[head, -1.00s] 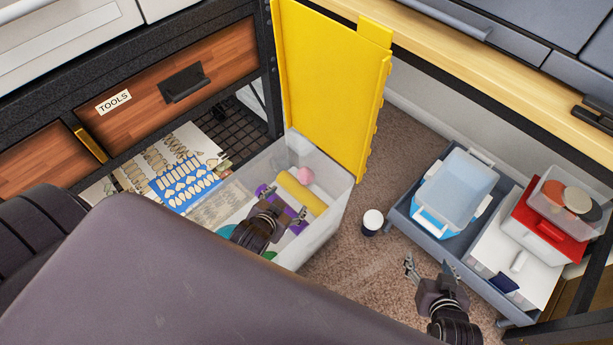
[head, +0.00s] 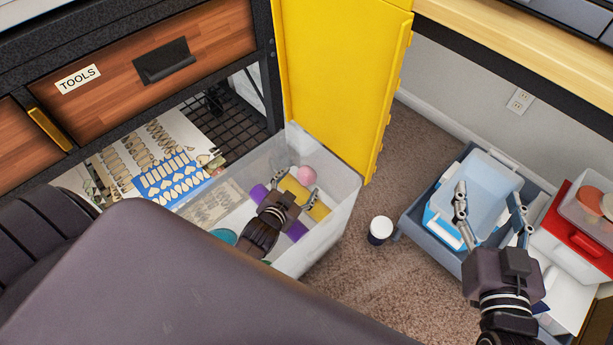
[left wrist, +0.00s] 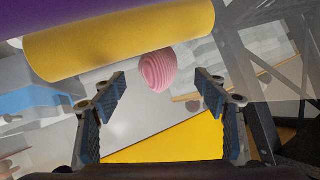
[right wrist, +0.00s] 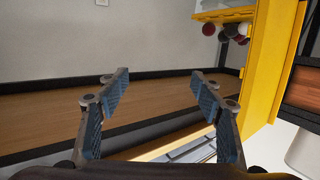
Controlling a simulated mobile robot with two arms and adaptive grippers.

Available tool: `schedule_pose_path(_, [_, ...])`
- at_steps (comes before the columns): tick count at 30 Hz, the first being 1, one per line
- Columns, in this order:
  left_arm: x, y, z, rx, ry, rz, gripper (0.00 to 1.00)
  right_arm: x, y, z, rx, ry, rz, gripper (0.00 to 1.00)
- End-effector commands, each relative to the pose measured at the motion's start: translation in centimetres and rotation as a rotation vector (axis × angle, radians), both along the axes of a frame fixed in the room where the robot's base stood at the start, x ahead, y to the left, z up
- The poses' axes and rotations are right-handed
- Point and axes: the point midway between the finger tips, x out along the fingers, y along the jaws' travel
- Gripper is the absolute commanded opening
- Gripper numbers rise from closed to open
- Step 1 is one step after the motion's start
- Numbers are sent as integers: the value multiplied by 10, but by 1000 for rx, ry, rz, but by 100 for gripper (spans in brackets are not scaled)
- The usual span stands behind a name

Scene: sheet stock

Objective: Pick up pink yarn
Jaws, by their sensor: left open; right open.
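The pink yarn (head: 306,174) is a small round ball inside the clear plastic bin (head: 335,222), near its far corner. In the left wrist view the pink yarn (left wrist: 158,70) shows its wound strands, ahead of and between the fingertips. My left gripper (head: 300,185) is open and empty over the bin, apart from the yarn. A yellow roll (head: 318,210) lies beside the yarn, partly hidden by the gripper. My right gripper (head: 490,205) is open and empty in front of the blue-and-white container on the right.
A purple roll (head: 297,230) lies in the bin.

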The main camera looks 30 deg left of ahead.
Motion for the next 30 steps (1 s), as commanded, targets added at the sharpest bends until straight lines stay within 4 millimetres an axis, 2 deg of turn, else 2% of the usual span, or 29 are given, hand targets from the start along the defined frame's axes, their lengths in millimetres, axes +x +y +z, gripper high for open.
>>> schedule_pose_path(5, [8, -1, -4, 0, -2, -1, 66, 4, 4, 20, 25, -95, 6, 60])
schedule_pose_path(11, [21, -1, -12, 0, 0, 0, 66, 5, 10, 61, 73, -281, 18, 60])
schedule_pose_path(21, [42, 0, -22, 0, -1, 0, 66, -13, 13, 125, 151, -571, 34, 60])
schedule_pose_path(25, [46, 0, -23, 0, 0, 0, 66, -18, 13, 136, 166, -623, 37, 60])
schedule_pose_path(30, [47, 0, -23, 0, 0, 0, 66, -20, 13, 139, 170, -637, 38, 60])
